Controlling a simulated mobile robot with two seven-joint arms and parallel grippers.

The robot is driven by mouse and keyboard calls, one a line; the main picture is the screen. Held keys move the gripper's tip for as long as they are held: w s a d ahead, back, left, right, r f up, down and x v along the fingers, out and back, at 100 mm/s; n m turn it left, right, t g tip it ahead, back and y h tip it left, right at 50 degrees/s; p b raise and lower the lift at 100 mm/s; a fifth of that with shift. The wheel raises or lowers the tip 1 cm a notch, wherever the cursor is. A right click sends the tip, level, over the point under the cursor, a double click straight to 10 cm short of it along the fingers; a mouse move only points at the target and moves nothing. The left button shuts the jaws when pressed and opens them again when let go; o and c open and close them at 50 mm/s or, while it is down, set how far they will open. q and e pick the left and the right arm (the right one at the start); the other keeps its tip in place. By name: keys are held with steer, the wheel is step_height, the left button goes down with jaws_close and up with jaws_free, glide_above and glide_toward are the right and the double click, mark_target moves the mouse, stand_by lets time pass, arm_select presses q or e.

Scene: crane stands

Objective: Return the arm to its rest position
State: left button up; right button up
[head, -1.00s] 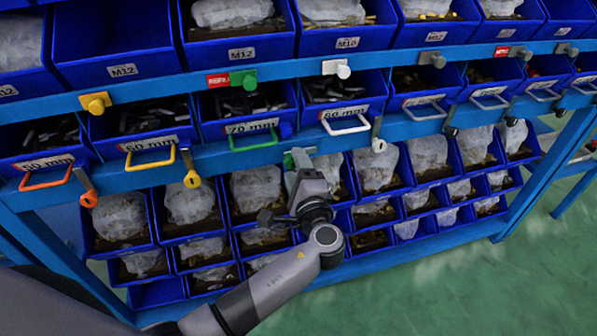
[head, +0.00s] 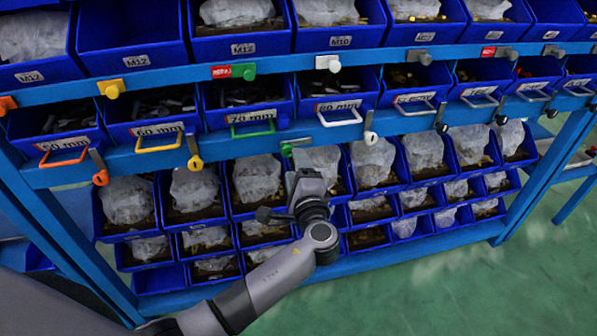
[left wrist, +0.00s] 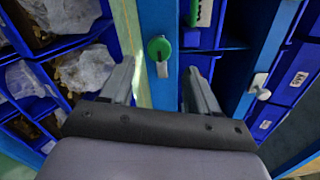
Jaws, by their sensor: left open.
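My left gripper (head: 300,160) is in front of the blue rack's lower beam, below and right of the green handle (head: 252,128). In the left wrist view my left gripper (left wrist: 160,70) has its two fingers apart with nothing clamped between them. A green round knob (left wrist: 160,48) on a metal shank shows between and beyond the fingertips, with a visible gap on each side. My left arm reaches out from the lower left of the head view. My right gripper is in neither view.
The blue rack beam (head: 225,150) carries several coloured hanging knobs, including a yellow one (head: 195,163) and a white one (head: 371,138). Bins of bagged parts (head: 257,180) sit close behind and below the gripper. Green floor (head: 450,285) is open at lower right.

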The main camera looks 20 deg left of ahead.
arm_select(q)
steer(key=shift+s, duration=0.15)
stand_by(0.4)
steer(key=s+f+n+g+h+p, duration=0.2)
steer(key=s+f+n+g+h, duration=0.35)
steer(key=s+f, duration=0.75)
steer(key=s+f+n+t+h+p, duration=0.1)
steer(key=s+n+h, duration=0.5)
steer(key=s, duration=0.8)
steer(key=shift+s+a+p, duration=0.25)
steer(key=shift+s+p, duration=0.15)
steer(key=shift+p, duration=0.5)
steer(key=shift+n+h, duration=0.25)
